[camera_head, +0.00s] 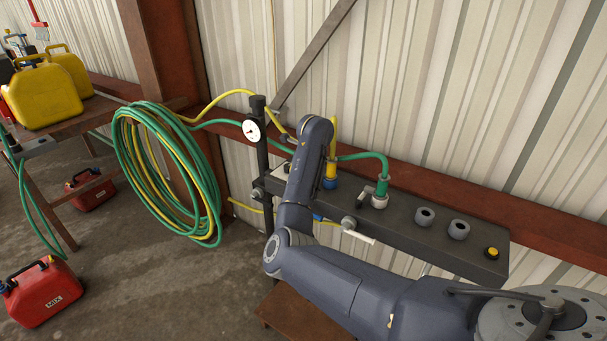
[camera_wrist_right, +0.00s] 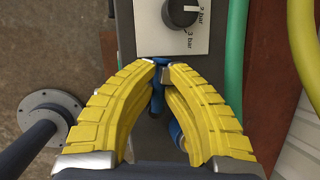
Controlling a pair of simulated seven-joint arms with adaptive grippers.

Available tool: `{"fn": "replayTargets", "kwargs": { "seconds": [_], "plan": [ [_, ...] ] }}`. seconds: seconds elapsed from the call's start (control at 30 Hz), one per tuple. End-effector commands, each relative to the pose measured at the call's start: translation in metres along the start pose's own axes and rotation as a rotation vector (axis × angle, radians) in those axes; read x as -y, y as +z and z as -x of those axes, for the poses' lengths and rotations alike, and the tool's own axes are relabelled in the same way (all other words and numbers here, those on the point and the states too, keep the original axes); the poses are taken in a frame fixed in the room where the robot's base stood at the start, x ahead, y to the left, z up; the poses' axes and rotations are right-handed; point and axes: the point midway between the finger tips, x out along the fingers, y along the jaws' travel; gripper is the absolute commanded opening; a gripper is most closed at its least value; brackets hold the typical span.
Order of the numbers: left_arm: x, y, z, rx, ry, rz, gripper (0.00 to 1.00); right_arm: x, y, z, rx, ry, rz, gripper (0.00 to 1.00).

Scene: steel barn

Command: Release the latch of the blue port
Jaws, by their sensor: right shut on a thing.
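In the head view, the blue port (camera_head: 330,183) sits on the dark panel (camera_head: 430,228), partly behind my right arm, with a yellow coupling upright in it. A small blue part (camera_head: 318,217) shows at the panel's front edge, below the port; I take it for the latch's lever. In the wrist view, my right gripper (camera_wrist_right: 160,72) has its yellow fingers closed around a narrow blue piece (camera_wrist_right: 157,103), apparently this lever. More blue shows behind the right finger. The arm hides this gripper in the head view. My left gripper is not in view.
A green coupling (camera_head: 381,187) stands in the neighbouring port, with a white lever (camera_head: 357,236) below. A pressure dial (camera_wrist_right: 182,10) is just beyond the fingertips. Coiled hoses (camera_head: 165,175) hang left.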

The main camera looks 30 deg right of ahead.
Motion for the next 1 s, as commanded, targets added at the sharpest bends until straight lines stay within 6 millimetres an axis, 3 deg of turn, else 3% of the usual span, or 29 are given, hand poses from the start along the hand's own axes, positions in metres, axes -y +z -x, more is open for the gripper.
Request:
{"fn": "replayTargets", "kwargs": {
  "seconds": [0.4,0.9,0.93,1.0],
  "plan": [
    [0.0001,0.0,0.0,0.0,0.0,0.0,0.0,-0.0062,-0.001,0.0,0.025,0.054,0.127,0.0],
    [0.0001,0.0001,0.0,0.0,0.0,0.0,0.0,-0.0073,-0.0013,-0.0004,0.027,0.061,0.138,0.0],
    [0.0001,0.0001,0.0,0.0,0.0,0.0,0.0,-0.0074,-0.0013,-0.0004,0.027,0.061,0.138,0.15],
    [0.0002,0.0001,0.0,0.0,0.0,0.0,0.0,-0.0073,-0.0012,-0.0003,0.027,0.06,0.138,0.23]
  ]
}}
